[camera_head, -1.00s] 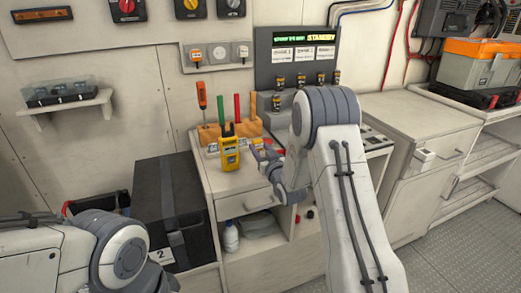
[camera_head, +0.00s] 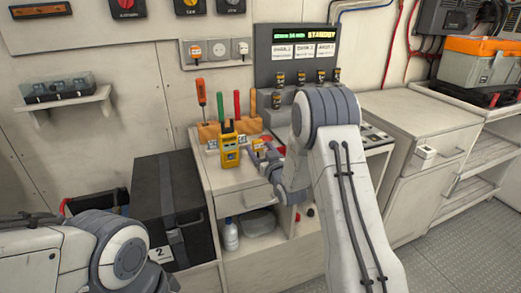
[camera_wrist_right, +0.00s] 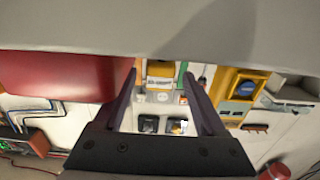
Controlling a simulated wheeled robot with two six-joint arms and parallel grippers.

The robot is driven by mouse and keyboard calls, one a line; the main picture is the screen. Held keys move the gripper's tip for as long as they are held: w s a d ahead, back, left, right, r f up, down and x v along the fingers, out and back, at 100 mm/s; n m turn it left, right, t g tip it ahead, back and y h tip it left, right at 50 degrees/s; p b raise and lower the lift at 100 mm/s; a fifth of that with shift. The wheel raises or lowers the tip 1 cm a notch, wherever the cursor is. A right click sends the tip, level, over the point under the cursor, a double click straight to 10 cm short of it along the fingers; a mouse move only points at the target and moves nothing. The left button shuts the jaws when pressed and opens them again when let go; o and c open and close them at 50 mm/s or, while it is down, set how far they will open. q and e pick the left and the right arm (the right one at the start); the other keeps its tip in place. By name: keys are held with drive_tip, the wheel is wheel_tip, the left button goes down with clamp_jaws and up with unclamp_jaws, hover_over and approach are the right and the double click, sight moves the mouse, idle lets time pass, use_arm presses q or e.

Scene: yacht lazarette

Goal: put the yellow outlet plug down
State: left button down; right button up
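The yellow outlet plug (camera_head: 259,144) is on the counter top beside the yellow meter, at my right gripper's fingertips. In the right wrist view the yellow plug (camera_wrist_right: 160,70), with a pale band across it, shows between the two fingers. My right gripper (camera_head: 263,155) is open around it, and the wrist view (camera_wrist_right: 160,75) shows a gap on each side. Whether the plug's underside rests fully on the counter is hidden. My left gripper is out of view; only part of that arm shows.
The yellow meter (camera_head: 230,152) stands close left of the plug. Behind are an orange tool holder (camera_head: 209,131) with upright handles and a wall outlet strip (camera_head: 218,50). A red block (camera_wrist_right: 65,75) is close to one finger. The right-hand cabinet top (camera_head: 415,118) is mostly clear.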

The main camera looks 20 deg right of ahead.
drive_tip(key=shift+r, duration=0.1)
drive_tip(key=shift+r+p, duration=0.25)
drive_tip(key=shift+p, duration=0.15)
drive_tip(key=shift+r+p, duration=0.45)
drive_tip(key=shift+p, duration=0.05)
drive_tip(key=s+b, duration=0.2)
drive_tip(key=s, duration=1)
drive_tip(key=s+a+f+n+g+y, duration=0.1)
drive_tip(key=s+a+f+n+g, duration=0.1)
drive_tip(key=s+a+g, duration=0.5)
drive_tip(key=s+a+f+n+g+y, duration=0.1)
drive_tip(key=s+a+f+n+g, duration=0.15)
drive_tip(key=a, duration=0.75)
drive_tip(key=s+a+r+n+g, duration=0.1)
drive_tip(key=s+g, duration=0.3)
drive_tip(key=s, duration=0.8)
drive_tip(key=s+a+r+n+g+h, duration=0.1)
drive_tip(key=s+g, duration=0.3)
drive_tip(key=s, duration=0.8)
drive_tip(key=shift+s+a+r+h, duration=0.25)
drive_tip(key=shift+a+h, duration=0.05)
drive_tip(key=shift+a, duration=0.35)
drive_tip(key=shift+n+g, duration=0.25)
